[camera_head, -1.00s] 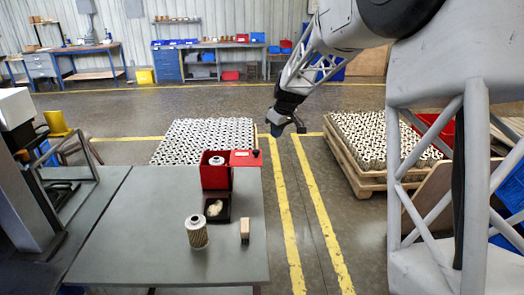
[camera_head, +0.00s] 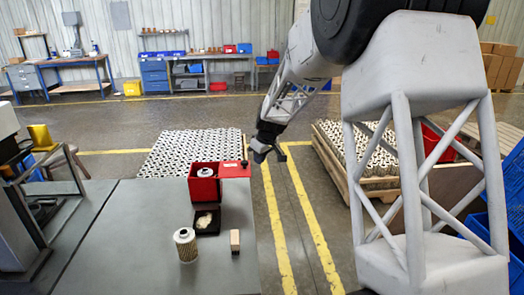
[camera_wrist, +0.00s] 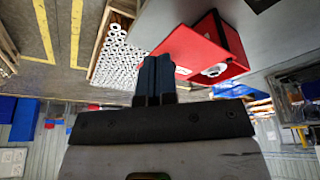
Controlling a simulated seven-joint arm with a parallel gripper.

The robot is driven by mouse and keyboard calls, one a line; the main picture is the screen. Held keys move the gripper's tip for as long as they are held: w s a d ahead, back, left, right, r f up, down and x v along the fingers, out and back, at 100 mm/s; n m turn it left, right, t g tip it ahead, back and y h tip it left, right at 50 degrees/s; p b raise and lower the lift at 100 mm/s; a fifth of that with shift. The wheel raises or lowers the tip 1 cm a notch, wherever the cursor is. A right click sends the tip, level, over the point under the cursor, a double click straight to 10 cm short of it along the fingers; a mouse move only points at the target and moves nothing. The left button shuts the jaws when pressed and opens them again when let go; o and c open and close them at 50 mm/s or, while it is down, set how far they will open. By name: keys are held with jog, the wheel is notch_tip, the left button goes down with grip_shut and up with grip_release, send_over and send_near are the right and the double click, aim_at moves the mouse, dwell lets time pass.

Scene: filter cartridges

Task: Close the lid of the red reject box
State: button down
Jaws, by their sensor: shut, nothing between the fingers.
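The red reject box (camera_head: 204,190) stands at the back right edge of the grey table, its top open, with a white-ended cartridge (camera_head: 207,172) inside. My gripper (camera_head: 262,154) is shut and empty, just beyond the lid's right end. In the wrist view the blue fingers (camera_wrist: 152,76) overlap the edge of the lid (camera_wrist: 192,50), with the box (camera_wrist: 238,68) to the right; I cannot tell whether they touch.
A dark tray (camera_head: 207,231) with pale crumpled material is in front of the box. Pallets of cartridges (camera_head: 196,151) are on the floor behind. Open floor lies right of the table.

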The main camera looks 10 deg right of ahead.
aim_at(247, 168)
jog(key=shift+w+a+f, duration=1.45)
jog(key=shift+w+a, duration=0.15)
jog(key=shift+w, duration=0.1)
jog(key=shift+w, duration=0.1)
jog(key=shift+w+a+n, duration=0.1)
jog(key=shift+w+n, duration=0.15)
jog(key=shift+n, duration=0.05)
